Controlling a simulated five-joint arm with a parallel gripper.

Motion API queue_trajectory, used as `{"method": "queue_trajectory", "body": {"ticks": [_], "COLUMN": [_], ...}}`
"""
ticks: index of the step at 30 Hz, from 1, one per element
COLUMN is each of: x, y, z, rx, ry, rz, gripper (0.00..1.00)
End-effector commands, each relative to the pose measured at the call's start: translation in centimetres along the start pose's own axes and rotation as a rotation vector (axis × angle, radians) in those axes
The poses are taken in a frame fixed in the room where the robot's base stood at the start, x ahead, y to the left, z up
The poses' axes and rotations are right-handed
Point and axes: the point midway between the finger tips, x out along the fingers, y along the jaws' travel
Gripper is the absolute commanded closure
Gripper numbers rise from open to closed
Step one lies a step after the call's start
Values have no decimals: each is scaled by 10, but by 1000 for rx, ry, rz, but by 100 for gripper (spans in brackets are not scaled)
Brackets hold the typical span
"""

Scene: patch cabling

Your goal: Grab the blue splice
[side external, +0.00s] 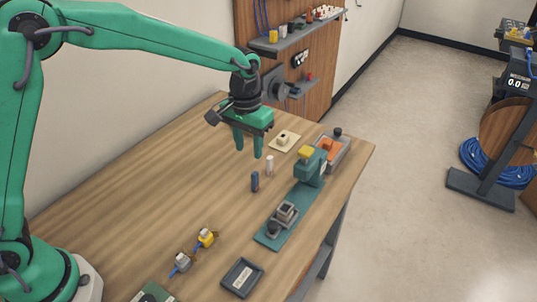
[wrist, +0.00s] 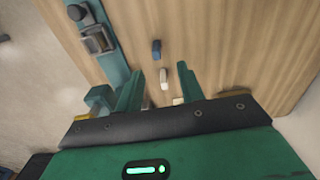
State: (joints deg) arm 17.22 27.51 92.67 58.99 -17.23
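The blue splice (side external: 255,181) is a small dark blue cylinder standing upright on the wooden table. A white splice-like cylinder (side external: 269,165) stands close behind it. My gripper (side external: 248,150) is above the table, fingers pointing down and spread, with nothing between them. In the wrist view, the blue splice (wrist: 156,50) lies beyond the fingertips of my gripper (wrist: 158,74), roughly in line with the gap. The white cylinder (wrist: 164,79) shows between the fingers, nearer than the blue one.
A green press-like tool (side external: 310,167) on a long green base stands right of the splices. A cream pad with a block (side external: 284,141), an orange-topped grey box (side external: 330,150), a dark tray (side external: 242,278) and yellow and grey connectors (side external: 206,238) sit around. The table's left middle is clear.

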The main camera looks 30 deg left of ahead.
Motion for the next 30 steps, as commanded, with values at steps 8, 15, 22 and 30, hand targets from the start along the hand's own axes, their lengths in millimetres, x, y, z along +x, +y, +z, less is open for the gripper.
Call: {"method": "queue_trajectory", "body": {"ticks": [8,15,22,30], "x": [11,22,36,42], "y": [7,6,6,7], "z": [-4,-4,-4,-4], "rx": [0,0,0,0], "ry": [-14,-17,-14,-16], "rz": [-4,-5,-4,-5], "gripper": [62,62,62,62]}}
